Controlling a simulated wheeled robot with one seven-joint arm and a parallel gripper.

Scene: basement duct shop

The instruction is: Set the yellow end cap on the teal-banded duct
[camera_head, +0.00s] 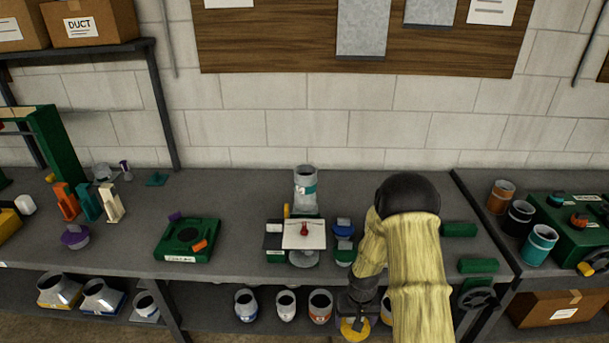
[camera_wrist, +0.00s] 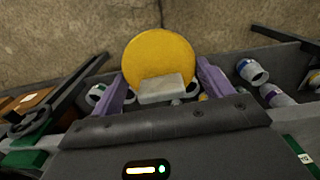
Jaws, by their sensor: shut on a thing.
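The yellow end cap (camera_wrist: 160,55) is a round disc with a pale grey block on it. My gripper (camera_wrist: 166,88) has purple fingers on either side of that block and is shut on it. In the head view the yellow cap (camera_head: 354,329) shows at the bottom, below my dark wrist, in front of the bench edge. A grey duct with a teal band (camera_head: 305,188) stands upright at mid-bench, behind a fixture with a white plate and red knob (camera_head: 304,232). It is left of and behind my gripper. Its top looks open.
Several banded ducts (camera_head: 246,304) stand on the shelf under the bench. A green tray (camera_head: 187,240) lies left on the bench; blue-topped blocks (camera_head: 343,238) stand beside the fixture. A teal can (camera_head: 540,244) stands on the right bench.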

